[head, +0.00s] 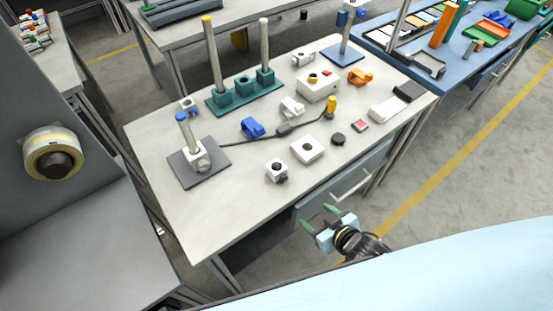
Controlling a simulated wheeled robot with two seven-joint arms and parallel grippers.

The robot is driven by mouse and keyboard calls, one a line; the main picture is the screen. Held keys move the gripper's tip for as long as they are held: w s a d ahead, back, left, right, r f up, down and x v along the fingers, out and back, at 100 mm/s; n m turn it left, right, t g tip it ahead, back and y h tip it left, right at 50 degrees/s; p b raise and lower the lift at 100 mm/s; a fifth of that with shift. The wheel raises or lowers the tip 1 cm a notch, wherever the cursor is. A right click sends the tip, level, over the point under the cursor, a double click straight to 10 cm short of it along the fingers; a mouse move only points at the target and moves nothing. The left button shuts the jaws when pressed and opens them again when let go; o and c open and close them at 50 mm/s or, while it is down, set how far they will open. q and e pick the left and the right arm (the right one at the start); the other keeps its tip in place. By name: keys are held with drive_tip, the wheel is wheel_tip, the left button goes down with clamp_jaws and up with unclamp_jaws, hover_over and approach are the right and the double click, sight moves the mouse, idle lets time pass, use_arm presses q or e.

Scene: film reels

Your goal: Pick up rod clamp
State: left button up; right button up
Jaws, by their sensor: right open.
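Several small clamp-like pieces lie on the light worktable (225,215), and I cannot tell for sure which is the rod clamp. A white block with a round hole and a dark knob (276,171) is near the front edge. A blue piece (252,128), a white piece (291,106) and an orange piece (360,77) lie farther back. Another white block (200,160) sits at the foot of a rod on a dark plate. My right gripper (318,216) is open and empty, in front of the table's front edge, right of the knobbed block. My left gripper is out of view.
A teal base (244,93) with upright rods stands at the back. A flat white block with a hole (307,150) and a black cable (258,138) lie mid-table. A drawer (345,180) is under the front edge. The table's front left is clear.

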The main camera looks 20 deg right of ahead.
drive_tip(key=t+y+p, duration=0.1)
drive_tip(key=t+y, duration=0.1)
approach(281, 173)
drive_tip(key=x, duration=0.6)
drive_tip(key=shift+w+f+b, duration=0.15)
drive_tip(key=shift+f+b, duration=0.2)
drive_tip(key=shift+f, duration=0.1)
drive_tip(key=shift+b+x, duration=0.3)
drive_tip(key=shift+x, duration=2.65)
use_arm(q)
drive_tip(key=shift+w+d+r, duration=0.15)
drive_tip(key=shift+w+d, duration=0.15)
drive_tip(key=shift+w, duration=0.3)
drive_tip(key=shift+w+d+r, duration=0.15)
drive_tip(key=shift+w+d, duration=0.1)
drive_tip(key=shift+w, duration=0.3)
use_arm(e)
drive_tip(key=shift+r, duration=0.2)
drive_tip(key=c, duration=1.2)
